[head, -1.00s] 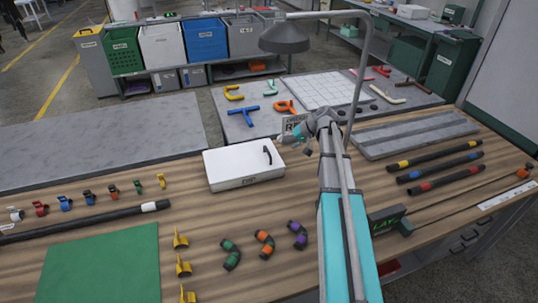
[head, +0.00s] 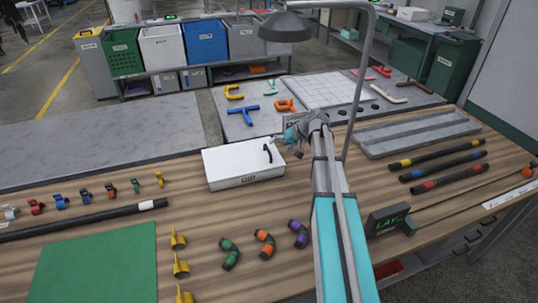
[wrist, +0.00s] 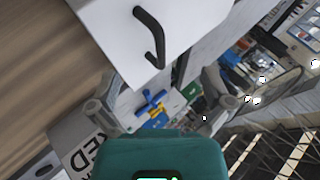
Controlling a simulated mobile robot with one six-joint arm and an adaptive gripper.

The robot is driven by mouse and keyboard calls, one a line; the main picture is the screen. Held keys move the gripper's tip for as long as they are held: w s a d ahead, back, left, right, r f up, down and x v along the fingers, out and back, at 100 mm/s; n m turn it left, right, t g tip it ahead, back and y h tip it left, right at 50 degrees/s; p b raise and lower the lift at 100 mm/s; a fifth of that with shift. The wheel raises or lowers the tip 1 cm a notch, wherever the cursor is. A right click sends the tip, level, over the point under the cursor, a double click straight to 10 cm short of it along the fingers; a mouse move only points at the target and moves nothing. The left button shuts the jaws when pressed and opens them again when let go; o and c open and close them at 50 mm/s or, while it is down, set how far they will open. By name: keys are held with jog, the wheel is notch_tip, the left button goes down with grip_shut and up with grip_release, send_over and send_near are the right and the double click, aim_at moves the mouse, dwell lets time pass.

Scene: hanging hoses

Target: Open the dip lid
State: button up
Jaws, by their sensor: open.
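The dip box is a white rectangular box with a flat white lid (head: 232,163), lying shut on the wooden bench. A black bent handle (head: 268,153) stands near the lid's right end. My gripper (head: 294,146) is just right of the box in the head view, apart from the handle. In the wrist view the white lid (wrist: 195,22) fills the top middle, and the black handle (wrist: 151,36) lies above the gap between my fingers (wrist: 160,92). The fingers are spread, with nothing held between them.
A lamp (head: 285,27) on a bent post (head: 362,90) rises just behind my arm. A grey tray (head: 415,133) lies to the right. Small coloured hose elbows (head: 265,243) lie in front of the box. A green mat (head: 95,262) lies front left.

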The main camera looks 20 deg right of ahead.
aim_at(269, 151)
jog(key=shift+b+x, duration=1.85)
jog(key=shift+x, duration=0.9)
grip_shut()
jog(key=r+h+p, duration=0.1)
jog(key=r+p, duration=0.1)
jog(key=p, duration=0.1)
jog(key=a+r+h+p, duration=0.1)
jog(key=r+p, duration=0.2)
jog(key=p, duration=0.1)
jog(key=shift+a, duration=0.2)
jog(key=shift+r, duration=0.1)
